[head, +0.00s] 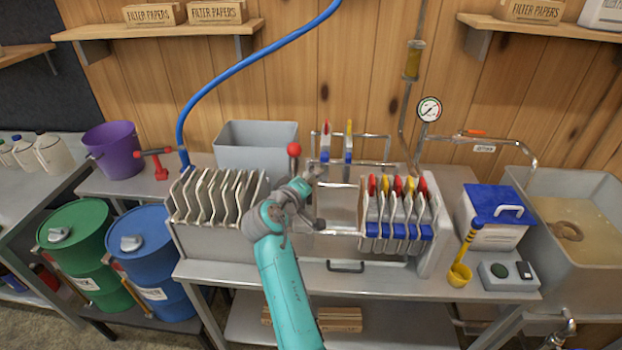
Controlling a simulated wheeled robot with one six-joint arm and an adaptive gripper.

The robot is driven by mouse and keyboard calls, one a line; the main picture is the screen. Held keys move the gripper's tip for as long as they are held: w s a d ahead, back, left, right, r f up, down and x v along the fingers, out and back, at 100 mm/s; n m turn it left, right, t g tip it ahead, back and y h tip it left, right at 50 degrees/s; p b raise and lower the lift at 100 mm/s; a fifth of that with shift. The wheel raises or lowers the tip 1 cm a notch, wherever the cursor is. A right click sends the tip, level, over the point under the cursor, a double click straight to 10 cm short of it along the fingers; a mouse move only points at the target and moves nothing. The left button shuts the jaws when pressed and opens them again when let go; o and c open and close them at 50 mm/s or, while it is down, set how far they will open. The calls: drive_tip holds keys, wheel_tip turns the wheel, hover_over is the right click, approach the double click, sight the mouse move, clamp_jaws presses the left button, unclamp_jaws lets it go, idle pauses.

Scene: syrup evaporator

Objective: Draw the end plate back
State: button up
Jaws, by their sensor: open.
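A filter press stands on the steel bench at the centre right. Its right-hand stack of grey plates with red, yellow and blue tabs (398,212) hangs on horizontal rails, against a thick pale plate (437,240) at the stack's right end. I cannot tell for sure which plate is the end plate. A red ball knob (294,149) on a grey lever stands just behind my wrist. My gripper (316,196) is open at the left end of the rails, left of the stack and apart from it. My wrist hides part of the press there.
A rack of bare grey plates (217,195) stands left of my arm. A grey bin (258,146) is behind it. The rails between gripper and stack are clear.

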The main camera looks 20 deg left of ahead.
drive_tip(key=shift+s, duration=0.1)
drive_tip(key=v, duration=1.1)
drive_tip(key=shift+s, duration=0.45)
drive_tip(key=shift+a+r, duration=0.1)
